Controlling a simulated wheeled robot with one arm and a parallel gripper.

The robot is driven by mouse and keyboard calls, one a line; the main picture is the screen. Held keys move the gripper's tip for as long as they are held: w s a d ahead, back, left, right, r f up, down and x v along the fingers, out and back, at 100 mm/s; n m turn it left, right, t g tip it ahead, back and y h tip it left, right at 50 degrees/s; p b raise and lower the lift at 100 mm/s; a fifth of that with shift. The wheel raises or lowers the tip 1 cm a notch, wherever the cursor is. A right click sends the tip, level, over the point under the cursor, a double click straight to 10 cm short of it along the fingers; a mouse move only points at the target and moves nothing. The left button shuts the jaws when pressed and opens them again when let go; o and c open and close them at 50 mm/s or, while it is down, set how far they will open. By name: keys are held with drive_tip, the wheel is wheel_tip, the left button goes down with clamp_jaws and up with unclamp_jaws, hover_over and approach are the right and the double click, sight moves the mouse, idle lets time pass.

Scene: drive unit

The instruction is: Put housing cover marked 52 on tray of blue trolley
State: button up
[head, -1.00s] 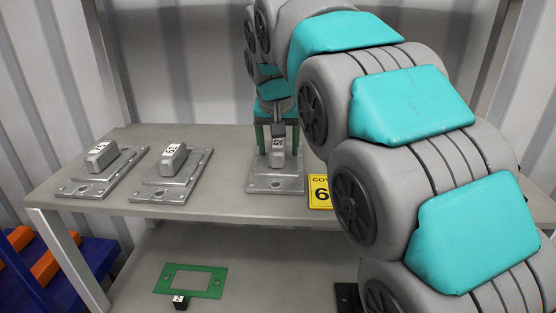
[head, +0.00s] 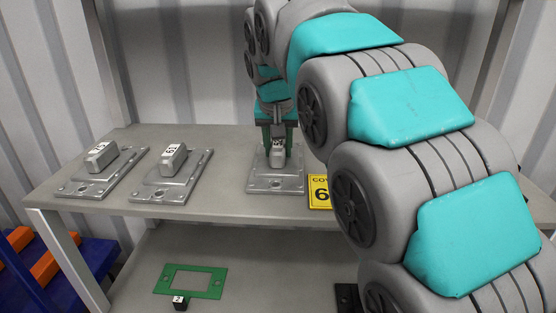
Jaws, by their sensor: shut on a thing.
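Three grey metal housing covers with raised block handles lie in a row on the shelf. The right cover (head: 275,183) is under my gripper (head: 277,148), which points straight down and is shut on its handle. This cover still lies flat on the shelf. Its white label is now mostly hidden between the fingers; it looks like 52 in the earlier frame. The middle cover (head: 172,189) and the left cover (head: 103,187) stand free, with small labels that are hard to read.
The grey shelf (head: 225,150) has a yellow sign (head: 320,190) at its front edge, right of the held cover. Below are a green frame (head: 192,281) and a black block (head: 181,303). A blue structure with orange bars (head: 45,268) stands at lower left. My arm hides the right side.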

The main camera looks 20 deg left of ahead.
clamp_jaws()
idle(0.8)
